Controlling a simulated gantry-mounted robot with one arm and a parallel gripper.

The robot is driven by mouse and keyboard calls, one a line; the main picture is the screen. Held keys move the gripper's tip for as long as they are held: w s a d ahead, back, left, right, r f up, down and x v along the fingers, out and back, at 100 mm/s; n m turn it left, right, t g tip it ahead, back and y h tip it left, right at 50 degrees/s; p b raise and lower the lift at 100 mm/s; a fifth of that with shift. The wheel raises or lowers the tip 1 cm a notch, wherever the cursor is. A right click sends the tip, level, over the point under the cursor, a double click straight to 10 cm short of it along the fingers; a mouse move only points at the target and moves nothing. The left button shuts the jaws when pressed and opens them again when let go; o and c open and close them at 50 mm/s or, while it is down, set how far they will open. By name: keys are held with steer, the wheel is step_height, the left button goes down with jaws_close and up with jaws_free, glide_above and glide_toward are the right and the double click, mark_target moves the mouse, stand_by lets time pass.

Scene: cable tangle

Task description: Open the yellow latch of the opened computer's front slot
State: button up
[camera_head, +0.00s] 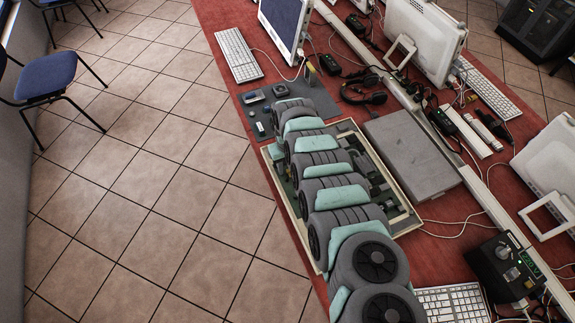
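The opened computer (408,218) lies on the red table as a shallow beige case with boards and metal parts showing inside. My grey and teal arm stretches across it from the bottom right and covers much of its middle. I cannot make out the yellow latch or the front slot; they are hidden or too small. My gripper (291,108) is at the far end of the arm, over the grey mat just beyond the computer's far edge. Its fingers cannot be made out, so whether it is open or shut does not show.
The grey mat (261,112) holds several small parts. A flat grey cover (410,155) lies right of the computer. A white keyboard (238,55) and a monitor (285,22) stand beyond. Cables and a black box (500,268) with a green display are at right.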

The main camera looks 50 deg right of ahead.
steer(key=shift+r, duration=0.1)
step_height(320, 180, up, 11)
steer(key=p, duration=0.2)
steer(key=shift+f, duration=0.2)
stand_by(0.4)
